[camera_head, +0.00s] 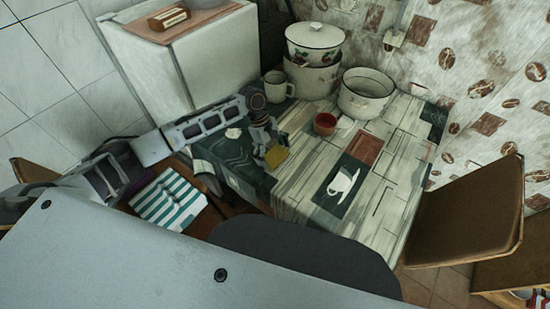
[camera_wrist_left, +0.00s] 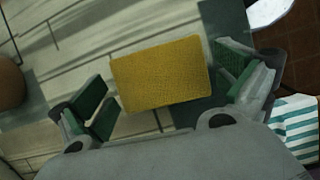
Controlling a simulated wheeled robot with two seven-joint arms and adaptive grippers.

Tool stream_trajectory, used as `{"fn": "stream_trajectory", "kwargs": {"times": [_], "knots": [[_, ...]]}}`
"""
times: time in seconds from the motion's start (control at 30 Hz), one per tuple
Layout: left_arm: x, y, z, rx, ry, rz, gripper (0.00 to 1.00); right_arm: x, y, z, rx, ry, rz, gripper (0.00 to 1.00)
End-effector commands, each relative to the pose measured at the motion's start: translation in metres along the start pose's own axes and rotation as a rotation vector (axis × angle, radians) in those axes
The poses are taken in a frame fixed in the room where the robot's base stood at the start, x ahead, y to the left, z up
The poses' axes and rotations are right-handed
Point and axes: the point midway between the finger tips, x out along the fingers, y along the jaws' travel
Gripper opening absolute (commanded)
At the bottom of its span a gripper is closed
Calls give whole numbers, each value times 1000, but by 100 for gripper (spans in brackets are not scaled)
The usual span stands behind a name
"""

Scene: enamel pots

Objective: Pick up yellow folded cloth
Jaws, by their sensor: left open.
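The yellow folded cloth (camera_head: 277,156) lies on the table (camera_head: 312,222) near its left front edge. My left gripper (camera_head: 264,150) is over it, pointing down. In the left wrist view the yellow cloth (camera_wrist_left: 161,73) is a flat rectangle seen between the two green-padded fingers of my left gripper (camera_wrist_left: 165,90). The fingers are spread wide, and the cloth appears beyond them. I cannot tell the exact height of the fingertips above it. My right gripper is not in view.
A red cup (camera_head: 325,124), a white mug (camera_head: 278,86), a white pot (camera_head: 366,94) and a lidded pot (camera_head: 314,44) stand toward the back. A white cabinet (camera_head: 178,65) is at the left. A chair (camera_head: 468,212) stands at the right. The table's front middle is clear.

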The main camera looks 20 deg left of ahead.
Motion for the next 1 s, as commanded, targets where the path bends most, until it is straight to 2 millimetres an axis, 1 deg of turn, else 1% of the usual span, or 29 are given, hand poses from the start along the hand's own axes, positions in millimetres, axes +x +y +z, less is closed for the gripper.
{"fn": "stream_trajectory", "kwargs": {"times": [0.3, 0.5, 0.57, 0.7, 0.77, 0.83, 0.87, 1.0], "knots": [[3, 0, 0, 0, 1, 1, 100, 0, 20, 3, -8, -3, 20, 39], [2, 0, 0, 1, 1, 1, 100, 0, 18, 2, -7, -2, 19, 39], [2, 0, 0, 1, 1, 1, 94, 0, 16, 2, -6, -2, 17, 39], [2, 0, 0, 0, 1, 1, 76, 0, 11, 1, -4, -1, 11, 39], [2, 0, 0, 1, 1, 1, 69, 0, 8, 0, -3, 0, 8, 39], [2, 0, 0, 1, 1, 1, 69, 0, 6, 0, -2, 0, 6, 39], [2, 0, 0, 1, 1, 1, 65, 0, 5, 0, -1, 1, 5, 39], [2, 0, 0, 1, 1, 1, 65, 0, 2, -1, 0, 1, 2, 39]]}}
